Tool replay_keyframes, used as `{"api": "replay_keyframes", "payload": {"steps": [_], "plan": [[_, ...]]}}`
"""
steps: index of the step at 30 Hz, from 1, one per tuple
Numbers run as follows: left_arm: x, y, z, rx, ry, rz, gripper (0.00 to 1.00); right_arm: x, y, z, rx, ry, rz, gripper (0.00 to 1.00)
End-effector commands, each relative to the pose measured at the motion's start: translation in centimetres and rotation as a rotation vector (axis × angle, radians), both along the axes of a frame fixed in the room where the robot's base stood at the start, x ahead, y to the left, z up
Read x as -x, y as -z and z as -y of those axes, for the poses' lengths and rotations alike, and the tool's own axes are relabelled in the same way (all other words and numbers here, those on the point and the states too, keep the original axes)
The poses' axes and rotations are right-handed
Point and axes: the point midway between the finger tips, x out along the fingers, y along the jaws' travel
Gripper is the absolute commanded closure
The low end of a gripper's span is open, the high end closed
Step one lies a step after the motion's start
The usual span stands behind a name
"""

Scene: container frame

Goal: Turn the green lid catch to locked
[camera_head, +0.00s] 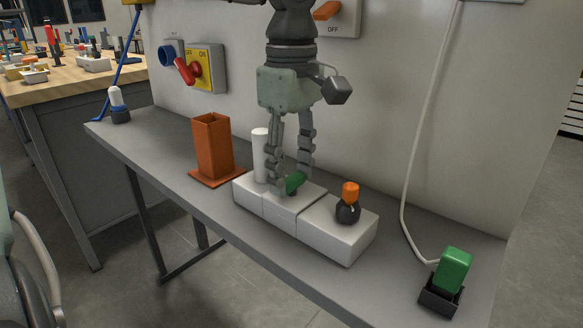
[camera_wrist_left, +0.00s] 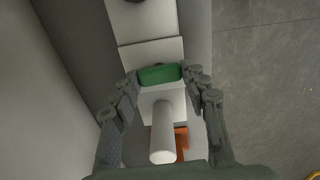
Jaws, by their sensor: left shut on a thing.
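The green lid catch (camera_head: 294,183) sits on top of the middle part of a long white box (camera_head: 333,232) on the grey bench. My left gripper (camera_head: 289,184) comes down from above and is shut on the green catch. In the left wrist view the catch (camera_wrist_left: 160,74) lies crosswise between the fingertips, which touch its ends. The fingers hide part of the catch in the head view. I see no readable locked mark. My right gripper is not in view.
A white cylinder (camera_head: 260,155) stands close behind the fingers. An orange square tube (camera_head: 212,147) stands to the left. A black knob with an orange top (camera_head: 349,203) is on the box's right part. A green block (camera_head: 453,270) sits in a black holder at the right.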

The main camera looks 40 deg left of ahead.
Motion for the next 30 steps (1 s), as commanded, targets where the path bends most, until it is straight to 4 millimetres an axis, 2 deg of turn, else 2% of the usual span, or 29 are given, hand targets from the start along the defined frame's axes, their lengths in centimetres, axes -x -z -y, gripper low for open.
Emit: {"api": "replay_keyframes", "payload": {"steps": [20, 21, 23, 30], "plan": [[0.05, 0.05, 0.02, 0.000, 0.056, -0.002, 0.85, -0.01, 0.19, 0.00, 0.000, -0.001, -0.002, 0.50], [0.05, 0.05, 0.02, 0.000, 0.055, -0.002, 0.51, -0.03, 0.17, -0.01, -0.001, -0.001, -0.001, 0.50], [0.04, 0.05, 0.02, 0.000, 0.055, -0.002, 0.47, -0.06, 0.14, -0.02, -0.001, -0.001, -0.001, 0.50], [0.02, 0.01, 0.01, 0.000, 0.054, -0.001, 0.47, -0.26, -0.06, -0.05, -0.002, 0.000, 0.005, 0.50]]}}
